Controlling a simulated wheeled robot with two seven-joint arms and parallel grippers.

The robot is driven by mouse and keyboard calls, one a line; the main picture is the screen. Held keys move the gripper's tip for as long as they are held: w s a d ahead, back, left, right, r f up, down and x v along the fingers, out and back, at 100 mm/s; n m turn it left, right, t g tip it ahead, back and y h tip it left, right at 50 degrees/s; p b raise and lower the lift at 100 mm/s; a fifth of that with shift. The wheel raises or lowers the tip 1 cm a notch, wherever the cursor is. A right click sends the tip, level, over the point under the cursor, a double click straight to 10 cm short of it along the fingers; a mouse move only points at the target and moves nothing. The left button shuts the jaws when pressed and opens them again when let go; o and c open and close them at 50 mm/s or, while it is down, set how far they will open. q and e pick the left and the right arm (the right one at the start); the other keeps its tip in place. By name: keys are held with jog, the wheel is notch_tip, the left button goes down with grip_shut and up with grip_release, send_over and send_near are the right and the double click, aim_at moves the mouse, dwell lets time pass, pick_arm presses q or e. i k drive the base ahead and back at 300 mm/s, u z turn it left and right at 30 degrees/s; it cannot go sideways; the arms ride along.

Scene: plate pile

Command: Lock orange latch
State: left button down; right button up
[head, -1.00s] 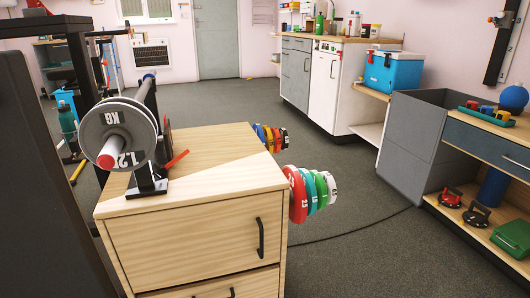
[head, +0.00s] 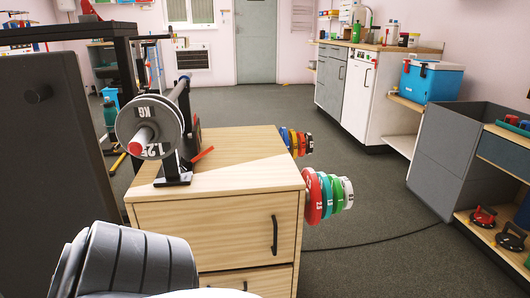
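An orange-red lever (head: 203,154), which looks like the latch, sticks out to the right of a barbell on top of the wooden cabinet. It slants up to the right, and its base is partly hidden behind the black stand (head: 173,179). I cannot tell from here whether it is locked. Neither of my gripper's fingers shows. A grey ribbed part, apparently of my arm, fills the lower left.
The wooden cabinet (head: 222,220) has black drawer handles. Colored plates (head: 314,197) hang on its right side, with more behind (head: 285,137). A dark panel (head: 40,170) stands close on the left. Open floor lies right of the cabinet, before a grey bin (head: 438,170).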

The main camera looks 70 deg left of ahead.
aim_at(201, 155)
jog(key=i, duration=1.6)
jog(key=u, duration=2.7)
